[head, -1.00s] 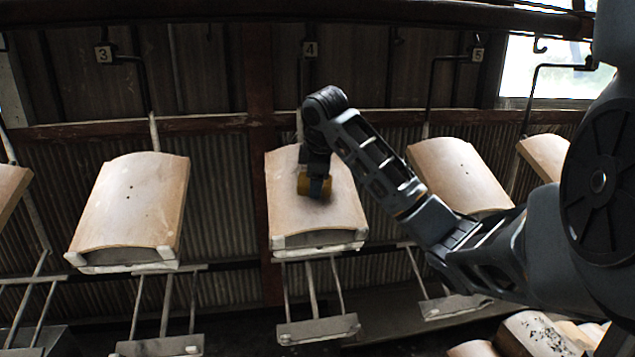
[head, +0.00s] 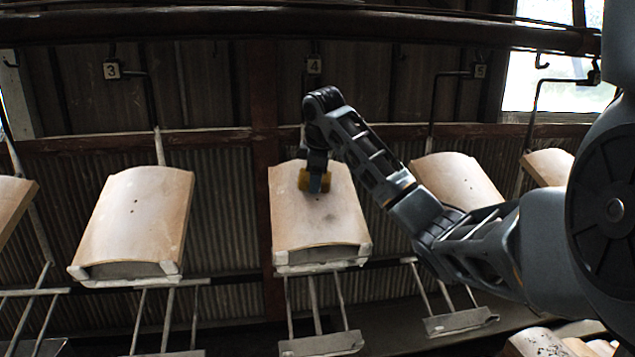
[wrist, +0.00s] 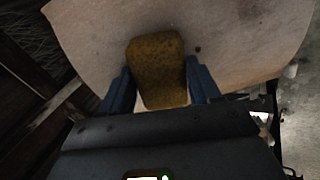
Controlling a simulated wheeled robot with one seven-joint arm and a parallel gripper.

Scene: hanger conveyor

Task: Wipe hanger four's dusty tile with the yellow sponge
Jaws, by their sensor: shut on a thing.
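Hanger four's tile (head: 322,222) hangs in the middle of the head view under the sign marked 4 (head: 314,66). It is a curved tan tile with a grey smudge on its face just below the sponge and small dark spots. My gripper (head: 316,182) is over the tile's upper part, shut on the yellow sponge (head: 304,179). In the wrist view the sponge (wrist: 158,70) sits between the two blue fingers, against or just above the tile (wrist: 235,45); I cannot tell if they touch.
Hanger three's tile (head: 137,215) hangs to the left and hanger five's tile (head: 455,180) to the right, partly behind my arm. Metal trays hang below the tiles. A dark overhead rail (head: 250,25) runs along the top. More tiles (head: 538,343) lie at the bottom right.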

